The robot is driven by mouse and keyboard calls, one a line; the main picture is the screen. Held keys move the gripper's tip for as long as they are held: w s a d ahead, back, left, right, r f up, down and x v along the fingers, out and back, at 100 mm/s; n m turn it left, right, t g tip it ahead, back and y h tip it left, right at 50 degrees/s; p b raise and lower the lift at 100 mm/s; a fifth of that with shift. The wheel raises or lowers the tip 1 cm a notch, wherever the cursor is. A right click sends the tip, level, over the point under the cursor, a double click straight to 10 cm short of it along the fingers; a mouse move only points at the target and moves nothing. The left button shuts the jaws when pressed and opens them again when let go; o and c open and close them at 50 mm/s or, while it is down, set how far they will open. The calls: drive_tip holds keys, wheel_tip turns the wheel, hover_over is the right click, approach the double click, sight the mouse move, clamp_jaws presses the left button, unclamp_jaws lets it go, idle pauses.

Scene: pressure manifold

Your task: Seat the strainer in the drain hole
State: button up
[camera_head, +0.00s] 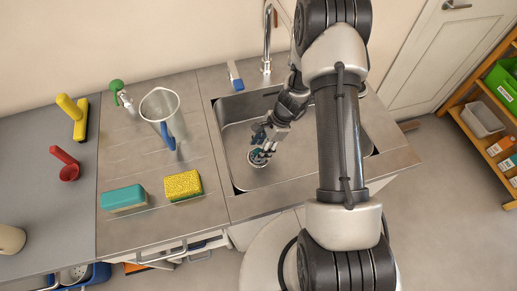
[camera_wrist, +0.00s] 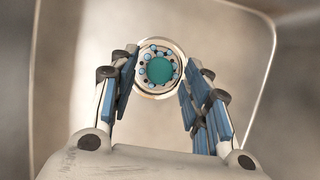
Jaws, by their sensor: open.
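The strainer (camera_wrist: 160,70) is a round steel piece with a teal centre and a ring of blue and dark dots. In the head view the strainer (camera_head: 259,158) shows low in the left part of the sink basin (camera_head: 300,170). My gripper (camera_wrist: 158,78) is open, with its blue-padded fingers on either side of the strainer in the wrist view. In the head view my gripper (camera_head: 266,139) is down in the basin right at the strainer. I cannot tell whether the fingers touch it. No bare drain hole shows, and I cannot tell how the strainer sits relative to it.
A faucet (camera_head: 267,40) stands behind the basin.

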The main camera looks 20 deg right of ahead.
drive_tip(key=p+v, duration=0.1)
drive_tip(key=v, duration=0.3)
drive_tip(key=shift+d+r, duration=0.15)
drive_tip(key=shift+r, duration=0.2)
drive_tip(key=shift+s, duration=0.1)
